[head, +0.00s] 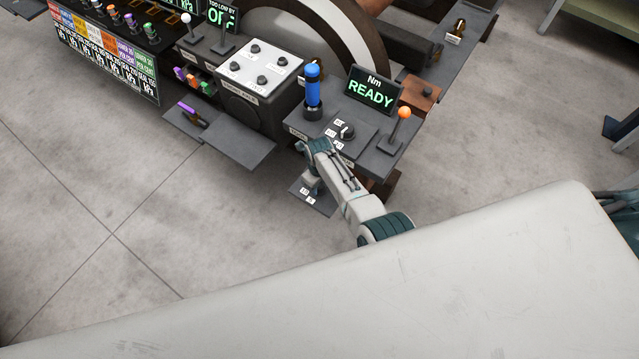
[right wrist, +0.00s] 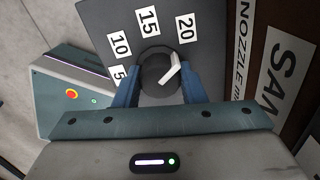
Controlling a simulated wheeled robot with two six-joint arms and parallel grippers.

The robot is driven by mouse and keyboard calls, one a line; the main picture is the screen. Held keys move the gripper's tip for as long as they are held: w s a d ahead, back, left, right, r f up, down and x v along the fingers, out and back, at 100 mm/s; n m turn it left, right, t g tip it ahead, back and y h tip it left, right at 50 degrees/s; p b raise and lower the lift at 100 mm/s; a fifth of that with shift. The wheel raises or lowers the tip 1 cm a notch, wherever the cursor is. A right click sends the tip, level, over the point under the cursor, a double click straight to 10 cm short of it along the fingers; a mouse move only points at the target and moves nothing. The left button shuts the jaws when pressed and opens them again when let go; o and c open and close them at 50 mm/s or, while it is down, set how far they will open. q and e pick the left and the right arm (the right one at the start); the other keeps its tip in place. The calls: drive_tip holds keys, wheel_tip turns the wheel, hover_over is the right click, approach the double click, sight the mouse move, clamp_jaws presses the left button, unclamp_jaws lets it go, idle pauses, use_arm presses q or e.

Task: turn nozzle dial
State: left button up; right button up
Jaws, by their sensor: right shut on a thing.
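The nozzle dial (right wrist: 152,66) is a dark round knob with a white pointer, on a dark panel (right wrist: 205,60) marked 5, 10, 15 and 20. My right gripper (right wrist: 159,82) is shut on the dial, one blue finger on each side. In the head view my right gripper (head: 312,183) reaches down to a low panel (head: 318,205); the dial is hidden there behind it. My left gripper is not in view.
Above the low panel is a console with another dial (head: 347,131), a blue handle (head: 312,92), an orange-knobbed lever (head: 403,113) and a screen reading READY (head: 370,92). A white plate with several knobs (head: 258,65) stands to its left. The floor at left is clear.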

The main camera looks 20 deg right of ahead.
drive_tip(key=o, duration=1)
drive_tip(key=shift+w+r, duration=0.1)
drive_tip(key=shift+r, duration=0.45)
wheel_tip(320, 180, up, 10)
drive_tip(key=shift+f, duration=0.15)
